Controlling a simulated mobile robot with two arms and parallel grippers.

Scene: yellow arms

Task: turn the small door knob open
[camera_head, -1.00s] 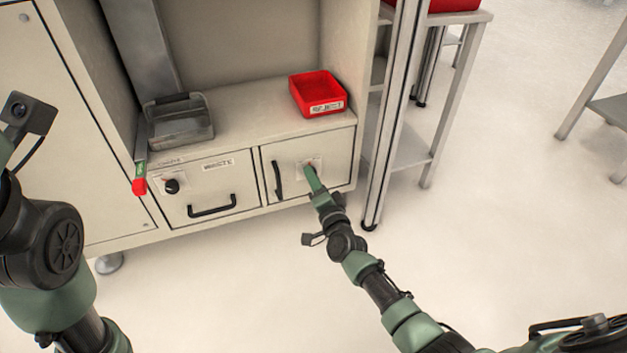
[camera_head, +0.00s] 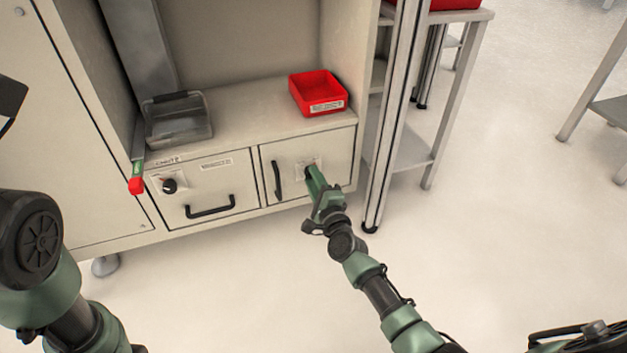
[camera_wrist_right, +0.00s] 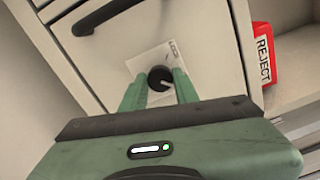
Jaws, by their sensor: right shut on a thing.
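The small black door knob (camera_wrist_right: 160,78) sits on a white label plate (camera_wrist_right: 150,62) on the right cabinet door (camera_head: 335,157). A pale line on the knob points toward the lower right in the right wrist view. My right gripper (camera_head: 312,172) is at this door and hides the knob in the head view. Its green fingers are shut on the knob, one on each side, in the right wrist view (camera_wrist_right: 160,88). My left arm shows at the left edge of the head view, but its gripper is out of view.
A black handle (camera_head: 277,181) is left of the knob. The left drawer has another black knob (camera_head: 170,186) and a handle (camera_head: 211,207). A red bin (camera_head: 319,92) and a grey tray (camera_head: 178,120) stand on top. A metal post (camera_head: 392,120) stands close on the right.

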